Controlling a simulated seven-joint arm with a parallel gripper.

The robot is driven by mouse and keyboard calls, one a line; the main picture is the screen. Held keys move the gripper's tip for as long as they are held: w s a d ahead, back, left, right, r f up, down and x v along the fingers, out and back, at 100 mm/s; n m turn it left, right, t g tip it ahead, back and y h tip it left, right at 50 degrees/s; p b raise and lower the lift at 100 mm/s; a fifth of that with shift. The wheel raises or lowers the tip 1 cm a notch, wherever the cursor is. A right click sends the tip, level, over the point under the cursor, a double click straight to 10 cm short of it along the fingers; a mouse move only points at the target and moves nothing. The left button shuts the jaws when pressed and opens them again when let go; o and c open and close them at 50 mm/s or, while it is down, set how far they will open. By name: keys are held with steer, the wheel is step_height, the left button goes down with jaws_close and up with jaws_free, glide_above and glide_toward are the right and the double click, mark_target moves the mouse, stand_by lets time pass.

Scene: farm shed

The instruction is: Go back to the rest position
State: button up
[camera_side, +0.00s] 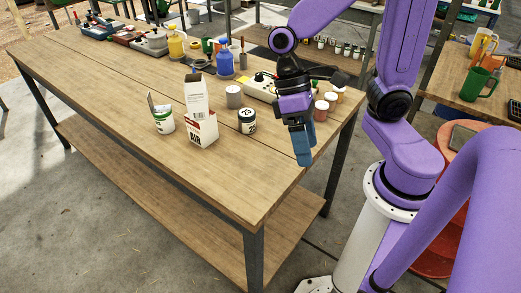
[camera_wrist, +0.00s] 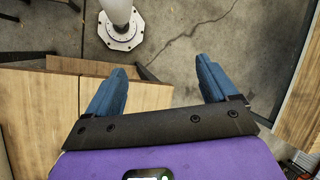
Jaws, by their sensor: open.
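My gripper (camera_side: 303,160) hangs at the right end of the long wooden table (camera_side: 170,100) in the side view, with its blue fingers pointing down. In the wrist view my gripper (camera_wrist: 168,85) shows two blue fingers spread wide apart with nothing between them. Below the fingers the wrist view shows concrete floor and a wooden edge at the left. In the side view the fingers overlap each other, so the gap does not show there.
A white carton (camera_side: 200,115), a white can with a green label (camera_side: 162,120), a dark-lidded jar (camera_side: 247,122) and a grey can (camera_side: 234,97) stand on the table left of my gripper. A blue bottle (camera_side: 224,60) stands farther back. The table's front is clear.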

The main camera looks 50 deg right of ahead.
steer(key=s+d+n+t, duration=0.1)
steer(key=n, duration=0.1)
steer(key=s+d+n+t+h, duration=0.1)
steer(key=n+t, duration=0.1)
steer(key=n, duration=0.1)
steer(key=s+d+n+t, duration=0.1)
steer(key=n+t, duration=0.1)
steer(key=n, duration=0.1)
steer(key=shift+s+d+r, duration=0.3)
steer(key=shift+s+d, duration=0.05)
steer(key=shift+d, duration=0.05)
